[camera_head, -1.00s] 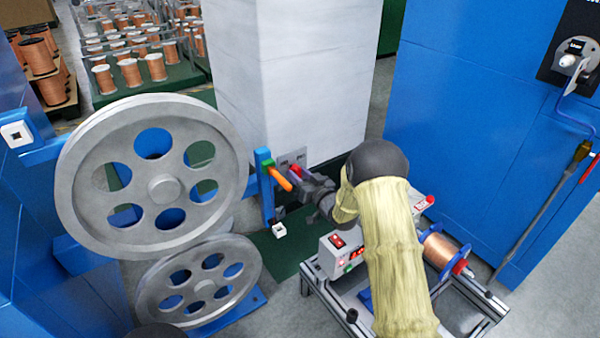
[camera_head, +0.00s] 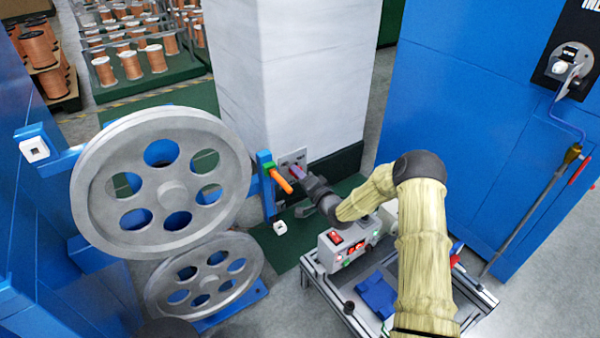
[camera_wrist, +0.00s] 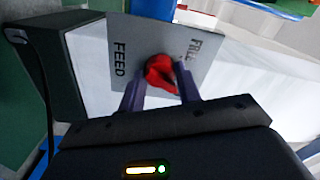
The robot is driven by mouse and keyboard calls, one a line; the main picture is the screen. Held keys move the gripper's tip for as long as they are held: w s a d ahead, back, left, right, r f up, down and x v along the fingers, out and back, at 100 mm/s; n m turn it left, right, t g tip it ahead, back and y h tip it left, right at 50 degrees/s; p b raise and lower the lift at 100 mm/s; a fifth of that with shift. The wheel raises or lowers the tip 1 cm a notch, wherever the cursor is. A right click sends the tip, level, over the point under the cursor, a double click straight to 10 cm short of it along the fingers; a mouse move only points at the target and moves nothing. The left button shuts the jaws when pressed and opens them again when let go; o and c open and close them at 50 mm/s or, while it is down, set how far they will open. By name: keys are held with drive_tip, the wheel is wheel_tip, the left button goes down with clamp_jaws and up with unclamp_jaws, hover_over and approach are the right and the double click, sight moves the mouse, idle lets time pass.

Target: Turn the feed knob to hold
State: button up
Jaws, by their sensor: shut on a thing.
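The feed knob (camera_wrist: 160,73) is red and sits on a grey plate (camera_wrist: 122,70) in the wrist view. The plate reads FEED on its left part, and a second word on the right is hard to read. My gripper (camera_wrist: 160,88) has one dark finger on each side of the knob and is shut on it. The knob looks tilted, but its exact setting cannot be told. In the head view, my gripper (camera_head: 303,178) reaches the plate (camera_head: 290,158) low on the white column, and the knob is mostly hidden.
An orange handle (camera_head: 280,179) on a blue post (camera_head: 266,185) stands just left of my gripper. A large grey pulley wheel (camera_head: 110,160) and a smaller one (camera_head: 160,290) are further left. A cart (camera_head: 335,285) with a switch box stands below my arm. A blue cabinet (camera_head: 470,120) is right.

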drive_tip(key=shift+f+m+p, duration=0.1)
drive_tip(key=shift+m+p, duration=0.2)
drive_tip(key=shift+m, duration=1.1)
drive_tip(key=o, duration=1)
drive_tip(key=shift+c, duration=0.2)
drive_tip(key=p+v, duration=0.3)
drive_tip(key=v, duration=1.4)
drive_tip(key=shift+s+d, duration=0.2)
drive_tip(key=shift+a, duration=0.1)
